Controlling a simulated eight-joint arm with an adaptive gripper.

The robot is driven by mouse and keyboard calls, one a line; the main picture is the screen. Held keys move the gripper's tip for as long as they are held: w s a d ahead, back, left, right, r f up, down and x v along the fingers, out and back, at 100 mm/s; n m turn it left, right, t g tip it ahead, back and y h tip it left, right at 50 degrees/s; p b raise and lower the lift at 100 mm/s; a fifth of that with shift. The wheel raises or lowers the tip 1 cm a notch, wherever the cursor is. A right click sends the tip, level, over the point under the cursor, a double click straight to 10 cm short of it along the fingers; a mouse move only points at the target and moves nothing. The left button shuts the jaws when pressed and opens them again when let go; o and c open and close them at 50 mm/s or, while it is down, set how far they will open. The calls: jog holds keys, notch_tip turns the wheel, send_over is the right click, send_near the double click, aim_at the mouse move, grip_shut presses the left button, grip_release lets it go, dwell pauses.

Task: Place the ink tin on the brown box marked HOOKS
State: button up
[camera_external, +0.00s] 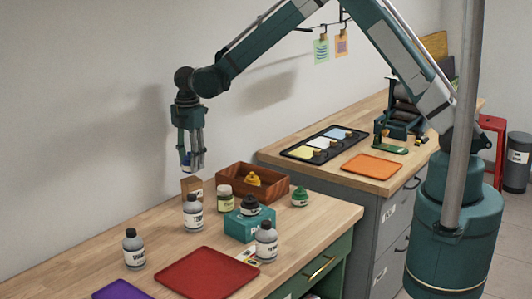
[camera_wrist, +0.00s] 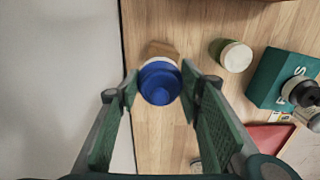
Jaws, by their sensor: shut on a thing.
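The ink tin, with a blue lid and a pale rim, is between the fingers of my gripper (camera_external: 191,165). The tin (camera_wrist: 160,82) shows from above in the wrist view, and only a bit of blue shows in the external view (camera_external: 186,156). My gripper (camera_wrist: 160,86) is shut on it and points down. A small brown box (camera_external: 188,185) stands on the bench below the gripper. In the wrist view, the box (camera_wrist: 160,48) is mostly hidden behind the tin. No marking on the box is readable, and I cannot tell the gap between tin and box.
A grey bottle (camera_external: 193,213) and a cream-lidded jar (camera_external: 224,198) stand close to the brown box. Behind is a wooden tray (camera_external: 272,190). A teal box (camera_external: 235,226) bears a black-lidded jar (camera_external: 250,205). A red tray (camera_external: 209,273) lies in front. The wall borders the left.

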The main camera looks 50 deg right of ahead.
jog(key=shift+f, duration=1.75)
jog(key=shift+f, duration=0.15)
jog(key=o, duration=1.1)
notch_tip(320, 180, up, 12)
jog(key=shift+r, duration=0.15)
jog(key=shift+d+r, duration=0.1)
